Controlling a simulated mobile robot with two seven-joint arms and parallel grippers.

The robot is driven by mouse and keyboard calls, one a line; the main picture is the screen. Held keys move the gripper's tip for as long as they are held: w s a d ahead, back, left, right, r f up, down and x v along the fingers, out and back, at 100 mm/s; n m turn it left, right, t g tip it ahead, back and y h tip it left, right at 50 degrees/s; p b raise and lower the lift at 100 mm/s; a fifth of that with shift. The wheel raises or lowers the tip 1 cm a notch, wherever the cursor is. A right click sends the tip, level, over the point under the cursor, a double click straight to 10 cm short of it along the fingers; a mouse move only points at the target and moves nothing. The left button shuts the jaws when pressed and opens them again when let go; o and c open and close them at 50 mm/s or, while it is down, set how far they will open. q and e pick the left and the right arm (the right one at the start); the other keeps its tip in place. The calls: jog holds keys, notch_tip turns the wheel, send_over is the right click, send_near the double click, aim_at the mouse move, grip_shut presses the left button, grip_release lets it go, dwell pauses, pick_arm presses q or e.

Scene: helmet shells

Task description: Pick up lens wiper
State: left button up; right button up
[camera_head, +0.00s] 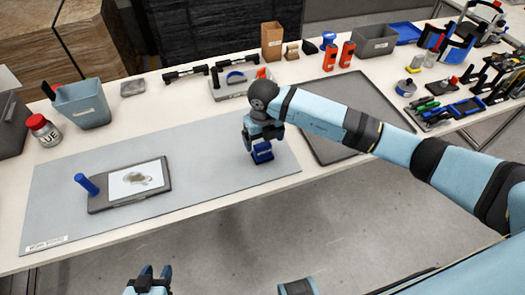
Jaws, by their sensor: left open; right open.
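A small dark blue block (262,153), which looks like the lens wiper, is at the right part of the grey mat (205,150). My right gripper (259,142) points down over it with open jaws. The jaws partly hide the block, and I cannot tell whether they touch it. My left gripper (151,273) is open and empty at the bottom edge, in front of the table and away from the block.
A dark plate (100,205) with a smudged white panel (137,179) and a blue post (86,184) lies on the mat's left. A dark tray (375,105) lies right, under my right arm. A blue-grey bin (82,104) and red-lidded jar (44,130) stand back left. The mat's middle is clear.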

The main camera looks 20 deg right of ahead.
aim_at(262, 145)
notch_tip(262, 145, down, 5)
jog(key=shift+s+a+f+p, duration=0.1)
jog(key=shift+a+p, duration=0.05)
jog(key=shift+p, duration=0.15)
jog(key=shift+c, duration=0.4)
jog(key=c, duration=0.9)
